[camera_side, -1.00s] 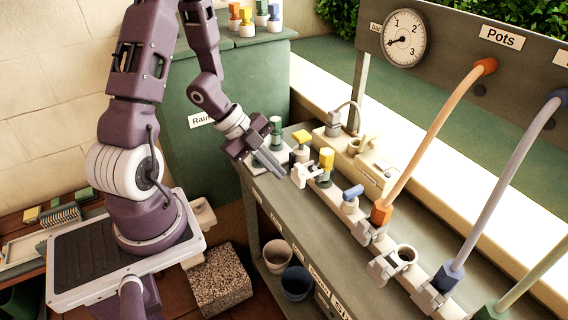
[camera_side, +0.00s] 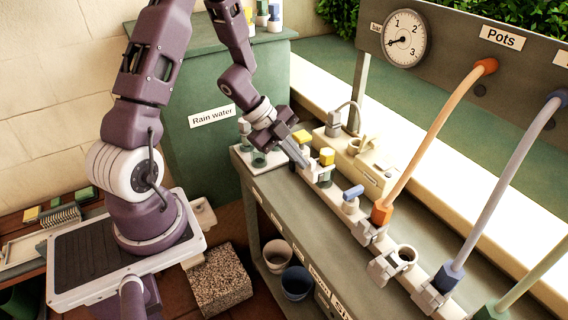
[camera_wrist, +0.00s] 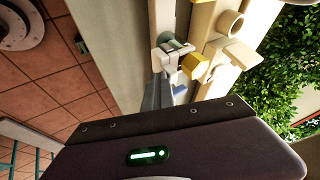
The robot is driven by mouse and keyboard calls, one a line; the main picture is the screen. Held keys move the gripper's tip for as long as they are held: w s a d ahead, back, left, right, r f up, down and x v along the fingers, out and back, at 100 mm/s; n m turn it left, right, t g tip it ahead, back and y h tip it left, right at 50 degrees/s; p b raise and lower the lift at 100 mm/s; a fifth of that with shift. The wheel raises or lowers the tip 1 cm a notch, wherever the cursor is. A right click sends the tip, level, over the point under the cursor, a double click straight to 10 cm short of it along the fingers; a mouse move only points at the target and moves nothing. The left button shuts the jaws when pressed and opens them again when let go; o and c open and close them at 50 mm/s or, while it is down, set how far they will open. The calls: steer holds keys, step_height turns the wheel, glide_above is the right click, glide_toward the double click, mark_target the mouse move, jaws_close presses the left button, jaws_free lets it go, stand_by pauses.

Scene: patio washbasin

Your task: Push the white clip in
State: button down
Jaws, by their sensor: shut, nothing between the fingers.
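The white clip (camera_side: 312,172) is at the manifold rail (camera_side: 335,193), beside the fitting with the yellow top (camera_side: 327,157). My gripper (camera_side: 304,164) is shut and empty, with its fingertips at the clip's near left side. The fingers hide part of the clip, and I cannot tell for sure whether they touch it or how far in it sits. In the wrist view the grey fingers (camera_wrist: 153,94) point up toward a pale clip (camera_wrist: 164,57) at the rail.
Similar pale clips (camera_side: 385,267) sit further along the rail at the orange and blue hose ends. A blue-handled fitting (camera_side: 351,198) stands between. Two pots stand on the lower shelf.

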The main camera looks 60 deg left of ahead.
steer(key=shift+w, duration=0.1)
steer(key=s+a+r, duration=0.3)
steer(key=s+r, duration=0.5)
steer(key=s, duration=0.1)
steer(key=shift+a, duration=0.4)
